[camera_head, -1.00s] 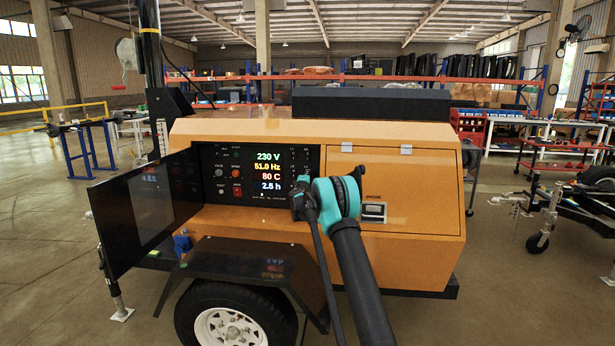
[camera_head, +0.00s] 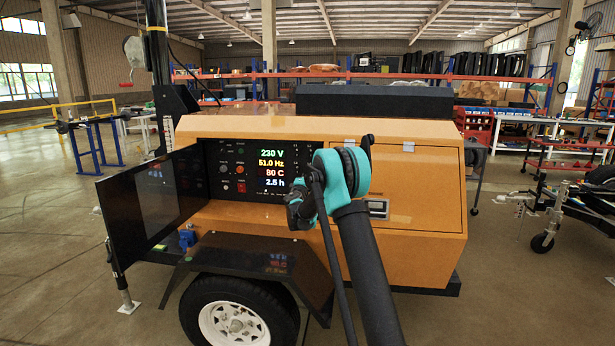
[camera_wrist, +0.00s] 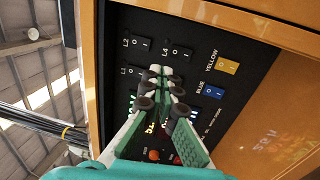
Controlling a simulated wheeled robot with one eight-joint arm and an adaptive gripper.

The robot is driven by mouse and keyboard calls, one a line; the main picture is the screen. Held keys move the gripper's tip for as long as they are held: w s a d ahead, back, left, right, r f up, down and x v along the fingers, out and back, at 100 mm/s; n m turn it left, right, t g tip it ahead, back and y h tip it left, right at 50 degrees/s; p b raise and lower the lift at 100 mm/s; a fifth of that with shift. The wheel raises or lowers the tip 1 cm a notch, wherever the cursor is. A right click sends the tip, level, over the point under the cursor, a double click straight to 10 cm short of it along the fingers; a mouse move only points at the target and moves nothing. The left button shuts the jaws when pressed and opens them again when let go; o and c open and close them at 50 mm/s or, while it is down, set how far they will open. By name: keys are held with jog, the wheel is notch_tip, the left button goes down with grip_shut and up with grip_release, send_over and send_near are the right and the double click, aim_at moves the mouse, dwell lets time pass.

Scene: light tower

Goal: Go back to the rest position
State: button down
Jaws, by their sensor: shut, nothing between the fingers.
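The orange light tower trailer (camera_head: 415,225) stands in front of me. Its black control panel (camera_head: 228,180) shows 230 V, 51.0 Hz, 80 C and 2.5 h, and its dark door (camera_head: 150,205) is open to the left. My gripper (camera_wrist: 163,78) is shut and empty in the wrist view, in front of the panel. Around it I see switches L1, L2 and L4 (camera_wrist: 176,52), a yellow switch (camera_wrist: 227,65) and a blue switch (camera_wrist: 212,92). In the head view my arm hides the right part of the panel, and the gripper's fingers are not clear there.
A black fender (camera_head: 255,262) and wheel (camera_head: 238,318) stick out at the trailer's lower left. A dark mast (camera_head: 157,60) rises at its left end. Another trailer's hitch (camera_head: 545,215) stands at the right. The concrete floor (camera_head: 505,300) at the lower right is clear.

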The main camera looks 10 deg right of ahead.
jog(key=shift+s, duration=0.2)
jog(key=s+d+f+m+g+h, duration=0.15)
jog(key=s+d+m+g, duration=0.3)
jog(key=s+d, duration=0.65)
jog(key=s+d+f+m+g+h, duration=0.15)
jog(key=s+d+m+g, duration=0.35)
jog(key=s, duration=1.3)
jog(key=s+a+f+m+g+y, duration=0.1)
jog(key=s+f, duration=0.4)
jog(key=s, duration=0.7)
jog(key=s+a+f+m+g+y, duration=0.2)
jog(key=s+a+f+y, duration=0.2)
jog(key=s, duration=0.9)
jog(key=s+a+f+m+g+y, duration=0.2)
jog(key=s+f, duration=0.6)
jog(key=s, duration=0.4)
jog(key=shift+s+a+f+y, duration=0.15)
jog(key=shift+s+a+y, duration=0.25)
jog(key=shift+a, duration=0.7)
jog(key=shift+w+m, duration=0.15)
jog(key=shift+m, duration=0.1)
